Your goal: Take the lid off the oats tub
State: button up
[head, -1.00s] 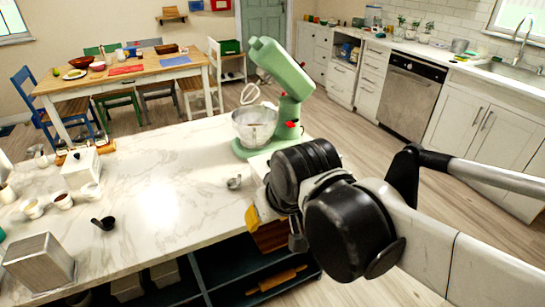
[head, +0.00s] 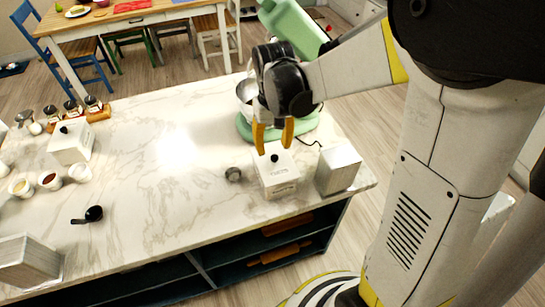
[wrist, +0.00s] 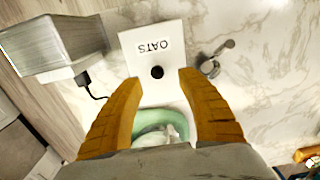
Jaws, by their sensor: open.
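The oats tub (head: 279,182) is a white square box near the front right of the marble counter. Its white lid is on, with a small black knob (head: 275,158) on top. In the wrist view the OATS lettering shows on the tub (wrist: 152,46), with the black knob (wrist: 157,72) between my fingertips in the picture. My gripper (head: 273,150) points down over the lid, its yellow fingers open on either side of the knob. In the wrist view my gripper (wrist: 160,77) holds nothing. I cannot tell its exact height above the lid.
A metal box (head: 339,170) stands close to the tub's right. A small metal cup (head: 233,174) lies to its left. The green mixer (head: 290,128) stands behind. The counter's middle is clear.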

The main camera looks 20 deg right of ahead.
aim_at(275, 156)
jog(key=f+b, duration=0.1)
jog(key=f, duration=0.1)
jog(key=f+b, duration=0.1)
jog(key=f, duration=0.1)
jog(key=f+b, duration=0.1)
jog(key=shift+w+d+f, duration=0.1)
jog(key=shift+d+f, duration=0.15)
jog(key=shift+f, duration=0.15)
grip_shut()
